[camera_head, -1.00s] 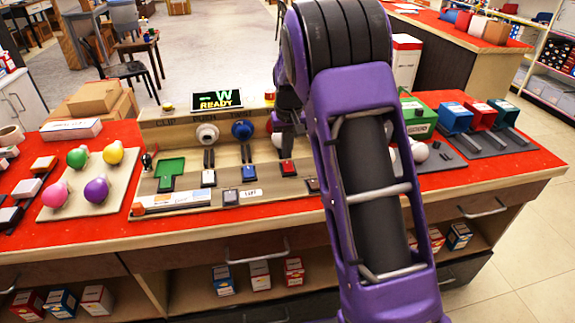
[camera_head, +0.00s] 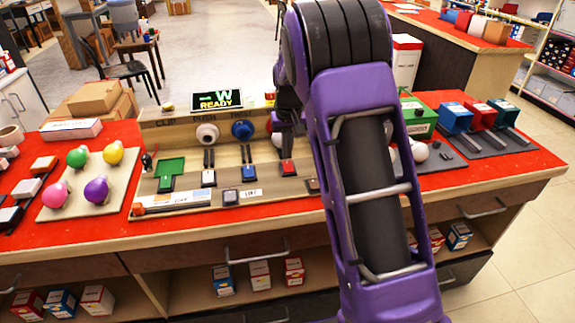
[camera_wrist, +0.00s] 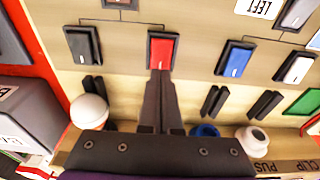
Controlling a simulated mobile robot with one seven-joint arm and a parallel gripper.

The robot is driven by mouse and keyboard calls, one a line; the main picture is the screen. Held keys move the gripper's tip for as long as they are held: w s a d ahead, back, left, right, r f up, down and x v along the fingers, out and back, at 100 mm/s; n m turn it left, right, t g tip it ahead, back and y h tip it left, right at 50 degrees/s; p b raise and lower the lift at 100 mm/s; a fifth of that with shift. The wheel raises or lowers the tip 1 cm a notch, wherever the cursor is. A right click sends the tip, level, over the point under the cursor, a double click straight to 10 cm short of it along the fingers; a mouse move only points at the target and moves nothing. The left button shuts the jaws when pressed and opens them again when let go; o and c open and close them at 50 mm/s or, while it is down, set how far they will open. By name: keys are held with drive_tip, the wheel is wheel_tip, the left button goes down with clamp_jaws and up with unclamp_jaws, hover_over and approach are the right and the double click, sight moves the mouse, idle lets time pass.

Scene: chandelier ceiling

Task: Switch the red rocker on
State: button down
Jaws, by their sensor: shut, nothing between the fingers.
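The red rocker (camera_head: 288,168) sits in a black frame on the wooden board, in line with a white, a blue and a dark rocker. In the wrist view the red rocker (camera_wrist: 163,50) is seen from above, with a small white mark near its lower end. My gripper (camera_wrist: 160,76) is shut and empty. Its fingertips overlap the rocker's lower end in the wrist view; I cannot tell whether they touch it. Whether the rocker is on or off is not clear.
A blue rocker (camera_wrist: 234,60) and a dark rocker (camera_wrist: 82,44) flank the red one. Dark paired prongs, a white bulb (camera_wrist: 89,110) and a blue socket (camera_wrist: 205,131) stand near my fingers. A display (camera_head: 217,99) reading READY stands behind the board.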

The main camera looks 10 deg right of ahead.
sight(287, 163)
drive_tip(key=shift+f+b, duration=0.35)
drive_tip(key=shift+f, duration=0.6)
idle(0.4)
drive_tip(key=shift+r+p, duration=2.6)
drive_tip(key=shift+r, duration=0.95)
